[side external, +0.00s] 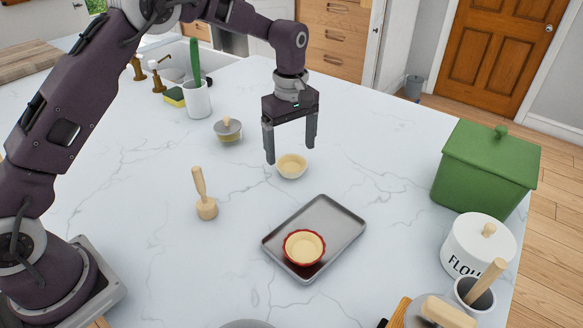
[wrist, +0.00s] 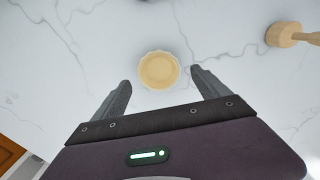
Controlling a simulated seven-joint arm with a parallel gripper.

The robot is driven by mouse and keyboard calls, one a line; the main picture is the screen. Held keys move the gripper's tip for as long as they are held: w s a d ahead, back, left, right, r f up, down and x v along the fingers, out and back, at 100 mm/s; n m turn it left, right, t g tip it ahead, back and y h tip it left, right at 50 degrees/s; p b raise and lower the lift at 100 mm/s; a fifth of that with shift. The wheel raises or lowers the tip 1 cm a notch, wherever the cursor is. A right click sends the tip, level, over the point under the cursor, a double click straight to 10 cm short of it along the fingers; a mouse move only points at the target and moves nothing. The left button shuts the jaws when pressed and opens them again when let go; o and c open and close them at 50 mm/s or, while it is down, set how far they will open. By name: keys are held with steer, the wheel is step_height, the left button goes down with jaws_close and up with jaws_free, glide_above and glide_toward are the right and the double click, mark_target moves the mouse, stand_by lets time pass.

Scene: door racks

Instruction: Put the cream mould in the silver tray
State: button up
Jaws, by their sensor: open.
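The cream mould (side external: 291,166) is a small pale round dish standing upright on the white counter. It also shows in the wrist view (wrist: 159,70), just beyond and between my fingertips. My gripper (side external: 291,155) is open and empty, pointing down above the counter close to the mould. In the wrist view my gripper (wrist: 160,83) has its two fingers spread wide to either side. The silver tray (side external: 335,218) lies on the counter in front and to the right of the mould. A red mould with a cream inside (side external: 304,248) sits in the tray's near part.
A wooden masher (side external: 206,207) stands left of the tray and also shows in the wrist view (wrist: 284,35). A green box (side external: 484,172) and flour canister (side external: 476,246) stand at the right. The counter between mould and tray is clear.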

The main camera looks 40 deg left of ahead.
step_height(320, 180, down, 4)
steer(key=shift+r, duration=0.15)
steer(key=c, duration=1.7)
step_height(320, 180, up, 10)
steer(key=shift+c, duration=0.2)
steer(key=m, duration=1)
glide_toward(329, 225)
step_height(329, 225, down, 6)
steer(key=shift+r, duration=0.25)
